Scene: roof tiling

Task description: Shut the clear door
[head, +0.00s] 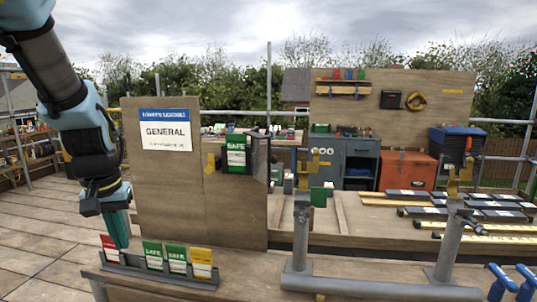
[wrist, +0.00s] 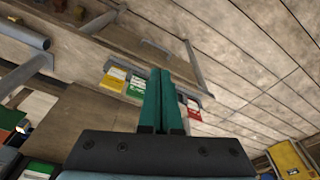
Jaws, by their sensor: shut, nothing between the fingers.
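A clear door (head: 261,157) with a dark frame stands out from the right side of a small holder on the wooden board, and appears to be open. A green SAFE card (head: 236,153) sits in that holder. My gripper (head: 121,243) hangs at the left of the board, fingers pointing down, well away from the door. Its teal fingers are together and empty; they also show in the wrist view (wrist: 161,75), over the card rack. I cannot make out the clear door in the wrist view.
A grey rack (head: 150,273) holds red, green and yellow cards just below my gripper. The wooden board (head: 165,195) carries a GENERAL sign (head: 166,132). A grey pipe stand (head: 380,290) with yellow brackets is at the front right. A bench with tiles lies behind it.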

